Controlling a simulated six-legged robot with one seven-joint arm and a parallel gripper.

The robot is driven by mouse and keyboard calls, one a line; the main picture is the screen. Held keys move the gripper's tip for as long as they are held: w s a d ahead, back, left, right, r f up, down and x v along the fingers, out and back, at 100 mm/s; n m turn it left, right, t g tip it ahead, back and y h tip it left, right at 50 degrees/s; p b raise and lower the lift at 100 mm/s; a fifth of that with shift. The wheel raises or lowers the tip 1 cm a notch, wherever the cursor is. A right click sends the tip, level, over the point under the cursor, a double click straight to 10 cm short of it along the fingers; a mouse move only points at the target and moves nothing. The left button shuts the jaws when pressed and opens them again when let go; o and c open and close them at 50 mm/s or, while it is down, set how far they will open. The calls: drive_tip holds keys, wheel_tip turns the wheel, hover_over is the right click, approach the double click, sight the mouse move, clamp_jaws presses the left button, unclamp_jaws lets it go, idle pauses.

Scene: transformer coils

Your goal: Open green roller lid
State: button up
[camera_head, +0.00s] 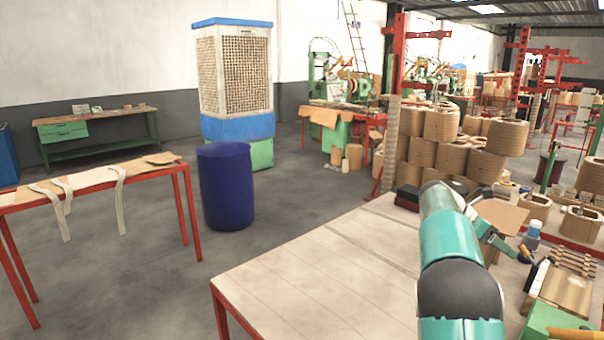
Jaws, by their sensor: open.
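My teal and black arm reaches up from the lower right, and its far end bends down to the right. My gripper (526,254) is small in the picture, at the right edge of the pale table, and is open. No object shows between its fingers. A green box-like part (549,321) at the bottom right is the nearest green thing to my arm. It is cut off by the picture edge, and I cannot tell whether it is the green roller lid. My gripper is above and left of it in the picture, apart from it.
A pale table (310,275) with red legs lies in front, mostly bare. A wooden board with several tools (572,286) is at the right. Stacked coils (425,150) stand behind. A blue drum (225,187) stands on open floor, beside another red-legged table (95,180).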

drive_tip(key=s+a+r+m+t+y, duration=0.25)
drive_tip(key=s+a+m, duration=0.25)
drive_tip(key=s+a, duration=0.4)
drive_tip(key=s+a+r+m+t+y, duration=0.2)
drive_tip(key=s+a+m+t+y, duration=0.2)
drive_tip(key=s+a, duration=0.45)
drive_tip(key=s+a+f+m+t+y, duration=0.2)
drive_tip(key=s+a+f+m, duration=0.1)
drive_tip(key=s+a, duration=0.4)
drive_tip(key=s+a+f+m+t+y, duration=0.1)
drive_tip(key=s+a+f+m+y, duration=0.1)
drive_tip(key=s+a+m, duration=0.3)
drive_tip(key=s+a+f, duration=0.1)
drive_tip(key=s+a, duration=0.2)
drive_tip(key=a, duration=0.1)
drive_tip(key=shift+a+f+m+t, duration=0.25)
drive_tip(key=shift+a+m+t, duration=0.1)
drive_tip(key=shift+m, duration=0.05)
